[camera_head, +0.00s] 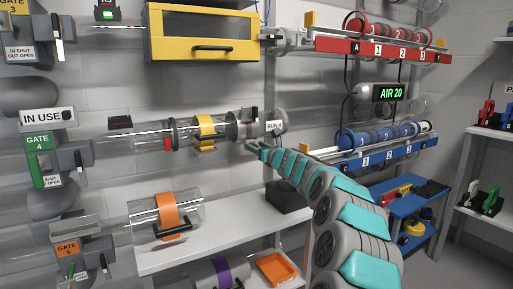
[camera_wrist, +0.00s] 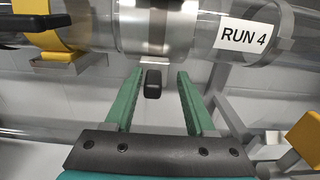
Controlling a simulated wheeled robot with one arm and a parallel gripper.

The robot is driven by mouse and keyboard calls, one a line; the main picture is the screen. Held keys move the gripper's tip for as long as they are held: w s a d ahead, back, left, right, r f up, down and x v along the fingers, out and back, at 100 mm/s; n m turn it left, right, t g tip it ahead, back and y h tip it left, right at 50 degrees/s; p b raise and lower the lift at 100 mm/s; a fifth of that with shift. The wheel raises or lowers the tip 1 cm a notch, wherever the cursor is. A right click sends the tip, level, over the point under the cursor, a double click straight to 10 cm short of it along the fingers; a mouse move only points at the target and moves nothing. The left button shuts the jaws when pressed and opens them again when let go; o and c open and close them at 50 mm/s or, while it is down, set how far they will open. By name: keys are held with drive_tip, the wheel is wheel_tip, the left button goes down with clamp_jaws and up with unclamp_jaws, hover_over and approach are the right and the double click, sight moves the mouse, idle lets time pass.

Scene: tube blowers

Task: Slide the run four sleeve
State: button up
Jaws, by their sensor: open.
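The run four sleeve is a bright metal collar (camera_head: 237,126) around a clear horizontal tube, left of the RUN 4 label (camera_head: 274,126). In the wrist view the sleeve (camera_wrist: 157,30) crosses the top, beside the same label (camera_wrist: 243,37). A small black knob (camera_wrist: 153,84) hangs below the sleeve. My gripper (camera_head: 256,147) is just below the tube. In the wrist view its green fingers (camera_wrist: 157,74) are open, one on each side of the knob, with gaps visible. Nothing is held between them.
A yellow clamp (camera_head: 205,130) on a bracket holds the tube left of the sleeve. The GATE 4 unit (camera_head: 41,160) is farther left. Red (camera_head: 380,47) and blue (camera_head: 387,154) racks of canisters stand to the right. A white shelf (camera_head: 225,236) lies below.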

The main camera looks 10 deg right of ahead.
drive_tip(key=shift+s, duration=0.15)
drive_tip(key=b+v, duration=0.1)
drive_tip(key=v, duration=0.6)
drive_tip(key=shift+s, duration=0.25)
